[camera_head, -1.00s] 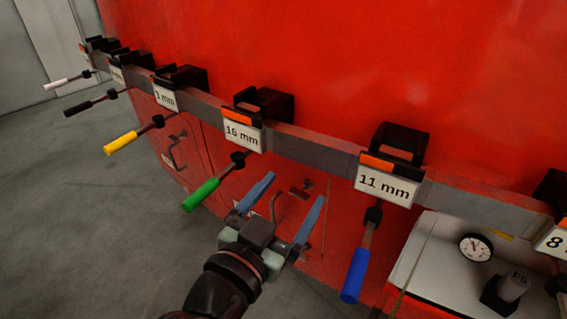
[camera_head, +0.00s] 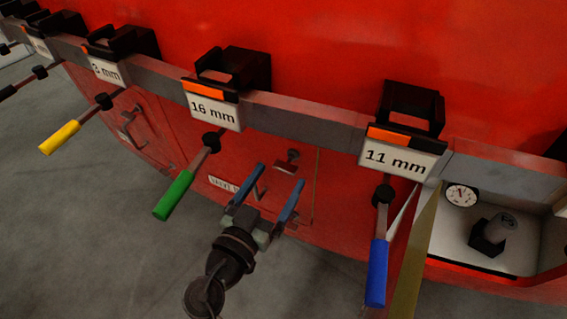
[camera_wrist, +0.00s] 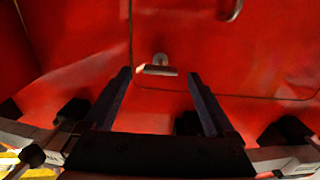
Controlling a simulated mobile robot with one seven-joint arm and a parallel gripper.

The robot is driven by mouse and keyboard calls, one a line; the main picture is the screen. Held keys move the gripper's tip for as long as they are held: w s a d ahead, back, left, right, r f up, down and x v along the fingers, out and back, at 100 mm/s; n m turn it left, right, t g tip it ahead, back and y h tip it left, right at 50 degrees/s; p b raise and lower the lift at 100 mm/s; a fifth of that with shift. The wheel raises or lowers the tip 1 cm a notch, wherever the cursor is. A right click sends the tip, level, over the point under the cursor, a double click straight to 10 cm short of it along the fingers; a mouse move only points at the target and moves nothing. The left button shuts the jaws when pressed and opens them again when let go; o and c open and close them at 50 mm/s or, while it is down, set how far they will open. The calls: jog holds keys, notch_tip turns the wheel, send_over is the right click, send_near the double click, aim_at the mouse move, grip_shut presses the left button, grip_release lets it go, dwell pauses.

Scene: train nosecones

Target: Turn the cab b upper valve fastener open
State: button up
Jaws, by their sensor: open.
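The small T-shaped fastener (camera_head: 288,160) sits on the red panel below the tool rail. Its crossbar lies roughly level in the wrist view (camera_wrist: 158,70), where it shows between the two fingertips. My gripper (camera_head: 281,176) is open and empty, with its blue-grey fingers pointing at the panel. The gap between the fingers also shows in the wrist view (camera_wrist: 159,76). The fastener appears just beyond the tips; I cannot tell the exact gap. Which cab this is cannot be read.
A grey rail (camera_head: 275,115) crosses above my gripper. A green-handled tool (camera_head: 175,195) hangs to its left and a blue-handled tool (camera_head: 376,272) to its right. A curved handle (camera_wrist: 235,10) is on the same panel. An open bay with a gauge (camera_head: 461,195) is at right.

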aim_at(284, 169)
jog(key=shift+x, duration=1.8)
jog(key=c, duration=1.4)
